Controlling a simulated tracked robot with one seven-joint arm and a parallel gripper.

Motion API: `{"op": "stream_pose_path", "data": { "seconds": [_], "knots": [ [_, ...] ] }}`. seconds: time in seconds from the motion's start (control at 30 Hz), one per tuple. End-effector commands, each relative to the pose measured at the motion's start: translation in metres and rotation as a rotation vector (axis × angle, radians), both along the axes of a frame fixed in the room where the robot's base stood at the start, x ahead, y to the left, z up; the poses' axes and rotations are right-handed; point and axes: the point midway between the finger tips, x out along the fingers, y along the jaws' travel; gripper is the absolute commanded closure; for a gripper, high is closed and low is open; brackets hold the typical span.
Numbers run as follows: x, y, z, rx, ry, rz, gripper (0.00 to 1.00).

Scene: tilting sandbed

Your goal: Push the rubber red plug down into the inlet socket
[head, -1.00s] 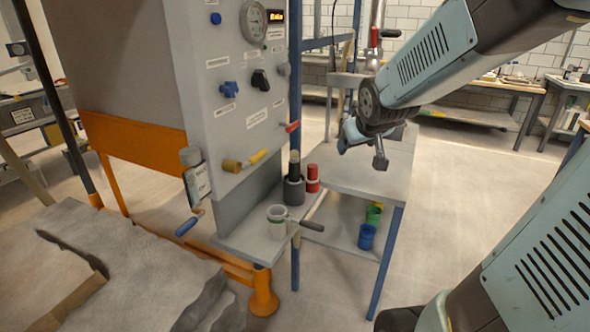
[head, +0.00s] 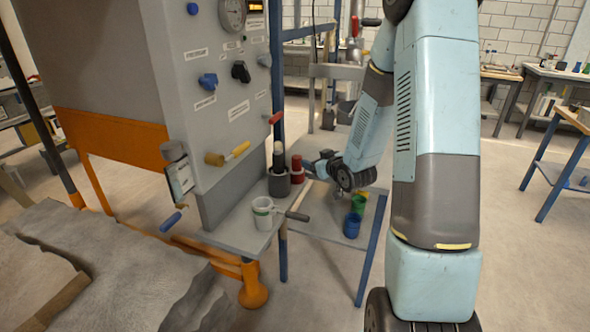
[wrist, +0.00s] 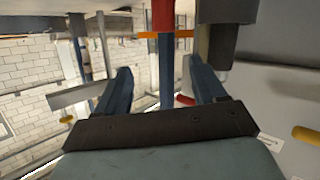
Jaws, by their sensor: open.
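The red plug (head: 297,168) stands upright on the grey shelf, right of a dark grey cylindrical socket (head: 279,184) that has a black, pale-topped piece standing in it. I cannot tell which opening is the inlet socket. My gripper (head: 312,167) is just right of the red plug, at about its height, and points left. In the wrist view, which looks upside down, the red plug (wrist: 163,14) shows at the top edge, between the lines of my two spread fingers (wrist: 158,72). The gap between the fingers is empty. Contact with the plug cannot be told.
A white mug (head: 263,214) and a dark handle (head: 298,216) are at the shelf's front. A blue cup (head: 352,225) sits lower right. Open floor lies right.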

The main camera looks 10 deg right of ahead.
Motion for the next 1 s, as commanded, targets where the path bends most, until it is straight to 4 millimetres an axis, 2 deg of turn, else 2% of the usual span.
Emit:
{"op": "stream_pose_path", "data": {
  "seconds": [0.03, 0.1, 0.3, 0.63, 0.77, 1.0],
  "knots": [
    [0.001, -0.001, -0.013, 0.025, -0.018, 0.006, 0.30],
    [0.002, -0.001, -0.025, 0.058, -0.058, 0.017, 0.30],
    [-0.001, -0.001, -0.051, 0.152, -0.163, 0.032, 0.30],
    [-0.004, -0.002, -0.064, 0.225, -0.247, 0.033, 0.30],
    [0.011, 0.002, -0.064, 0.225, -0.251, 0.034, 0.30],
    [0.051, 0.013, -0.064, 0.226, -0.250, 0.034, 0.30]
  ]
}}
